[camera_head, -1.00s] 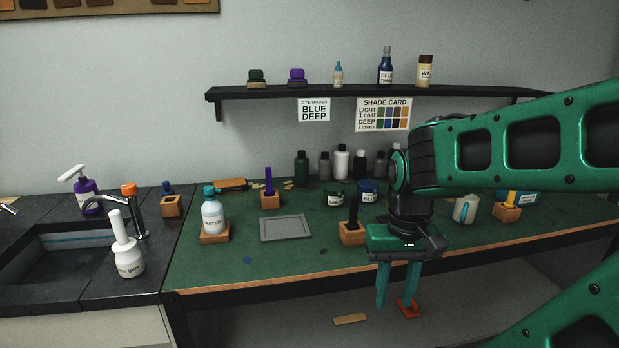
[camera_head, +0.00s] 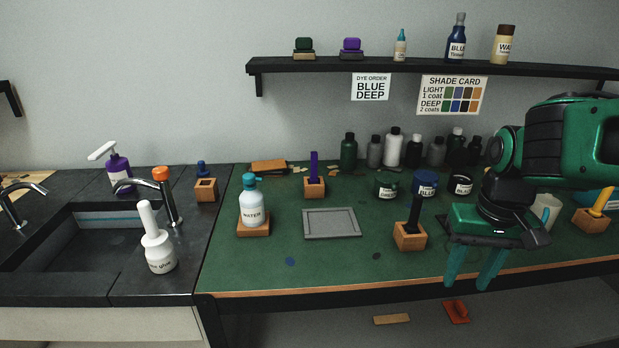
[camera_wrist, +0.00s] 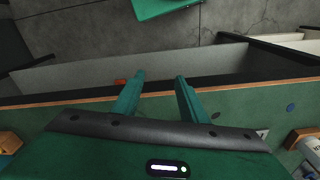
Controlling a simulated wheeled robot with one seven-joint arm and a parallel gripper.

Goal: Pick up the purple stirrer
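The purple stirrer (camera_head: 314,166) stands upright in a small wooden block (camera_head: 314,188), behind the grey tray on the green bench. My gripper (camera_head: 467,281) is at the right, around the bench's front edge, well to the right of and nearer than the purple stirrer. Its two teal fingers point down, apart, with nothing between them. In the wrist view my gripper (camera_wrist: 160,78) is also open and empty, over the bench edge and floor. The purple stirrer does not show in the wrist view.
A black stirrer (camera_head: 415,213) in a wooden block stands between my gripper and the purple stirrer. The grey tray (camera_head: 332,223) and water bottle (camera_head: 252,205) stand near it. Dye jars (camera_head: 425,184) are behind. A shelf (camera_head: 430,67) hangs above. The front bench strip is mostly clear.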

